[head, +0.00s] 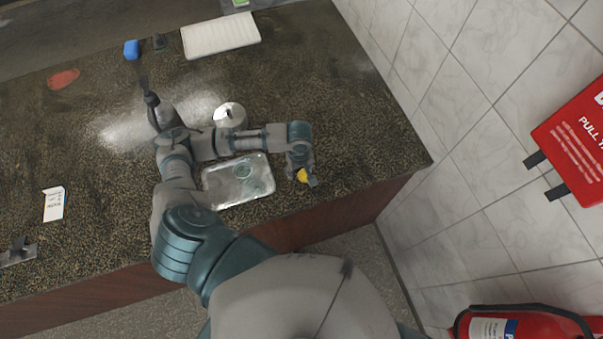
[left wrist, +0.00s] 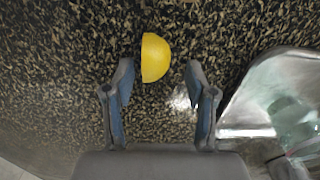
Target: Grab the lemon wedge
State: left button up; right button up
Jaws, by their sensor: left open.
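The lemon wedge (head: 302,175) is a small yellow piece on the dark speckled counter, near its front right edge in the head view. In the left wrist view the wedge (left wrist: 155,57) has a rounded right side and a straight left side. My left gripper (head: 301,176) is over it in the head view. In the left wrist view the open fingers (left wrist: 158,80) lie either side of the wedge's lower part, with gaps on both sides. It appears not gripped. My right gripper does not show.
A metal tray (head: 215,187) with a clear glass (head: 240,170) stands left of the wedge; its edge (left wrist: 238,118) is close to the right finger. A round metal container (head: 229,115) and white tray (head: 220,36) are farther back. The tiled wall (head: 455,120) is to the right.

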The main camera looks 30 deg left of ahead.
pick_arm(q)
jog(key=shift+d, duration=0.1)
jog(key=shift+d+r, duration=0.1)
jog(key=shift+d, duration=0.15)
jog(key=c, duration=0.8)
jog(key=shift+d, duration=0.1)
jog(key=shift+c, duration=0.6)
jog(key=shift+r, duration=0.1)
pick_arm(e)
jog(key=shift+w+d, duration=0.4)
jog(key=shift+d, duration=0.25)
